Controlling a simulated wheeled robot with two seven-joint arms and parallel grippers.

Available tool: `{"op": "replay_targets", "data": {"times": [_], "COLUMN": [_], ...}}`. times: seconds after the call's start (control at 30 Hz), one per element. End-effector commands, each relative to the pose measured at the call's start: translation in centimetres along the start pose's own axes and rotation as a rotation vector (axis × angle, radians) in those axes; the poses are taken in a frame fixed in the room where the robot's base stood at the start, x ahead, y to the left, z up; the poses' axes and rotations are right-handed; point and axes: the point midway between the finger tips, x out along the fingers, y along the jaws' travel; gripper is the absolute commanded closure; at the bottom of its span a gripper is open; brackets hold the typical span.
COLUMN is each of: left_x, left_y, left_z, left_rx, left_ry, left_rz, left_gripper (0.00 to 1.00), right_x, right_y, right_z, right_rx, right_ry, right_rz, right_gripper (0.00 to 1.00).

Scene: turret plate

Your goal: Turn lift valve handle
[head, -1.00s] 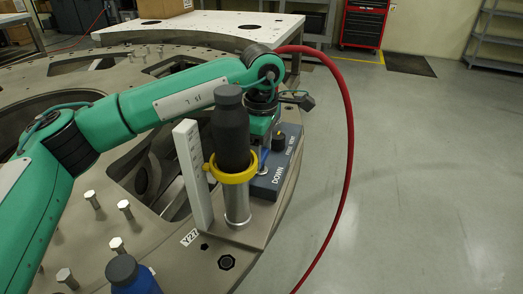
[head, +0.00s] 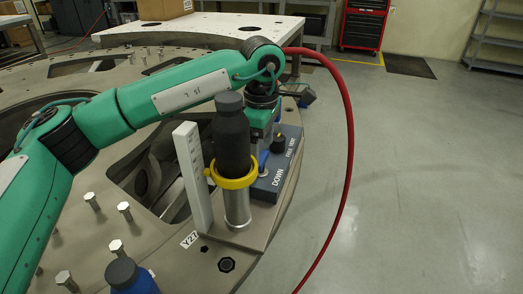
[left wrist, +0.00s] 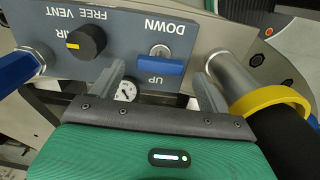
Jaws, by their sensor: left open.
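The lift valve handle is a blue bar (left wrist: 158,67) on a silver base, between the words DOWN and UP on a grey panel (left wrist: 120,30). In the head view, part of the blue handle (head: 263,158) shows behind the dark cylinder. My left gripper (left wrist: 157,76) is open, with one finger on each side of the handle, and the bar lies between the fingertips. I cannot tell whether either finger touches it. In the head view the fingers are mostly hidden. My right gripper is not in view.
A dark-topped cylinder (head: 231,135) with a yellow collar (head: 233,178) stands close beside the gripper. A black knob (left wrist: 87,41) and a gauge (left wrist: 126,91) are near the handle. A white upright plate (head: 193,175) and red hose (head: 349,150) are nearby. Floor is open at right.

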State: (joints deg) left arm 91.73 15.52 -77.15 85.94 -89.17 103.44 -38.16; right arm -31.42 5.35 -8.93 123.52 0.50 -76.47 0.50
Motion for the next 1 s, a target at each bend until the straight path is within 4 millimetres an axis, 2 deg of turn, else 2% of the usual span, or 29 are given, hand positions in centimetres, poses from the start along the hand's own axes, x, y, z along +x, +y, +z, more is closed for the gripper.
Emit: {"op": "replay_targets", "data": {"times": [0.3, 0.5, 0.7, 1.0], "left_x": [-7.5, -10.7, -11.9, -12.0], "left_y": [0.1, 0.1, 0.0, 0.0], "left_z": [0.1, 0.0, 0.0, 0.0], "left_rx": [-0.001, 0.000, 0.000, 0.000], "left_ry": [-0.001, 0.000, 0.000, 0.000], "left_rz": [0.004, 0.002, 0.002, 0.001], "left_gripper": [0.22, 0.22, 0.22, 0.22], "right_x": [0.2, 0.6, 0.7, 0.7], "right_y": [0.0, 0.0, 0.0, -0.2], "right_z": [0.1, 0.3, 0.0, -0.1], "right_rx": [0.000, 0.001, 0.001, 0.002], "right_ry": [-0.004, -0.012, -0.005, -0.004], "right_rz": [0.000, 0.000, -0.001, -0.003], "right_gripper": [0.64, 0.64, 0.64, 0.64]}}
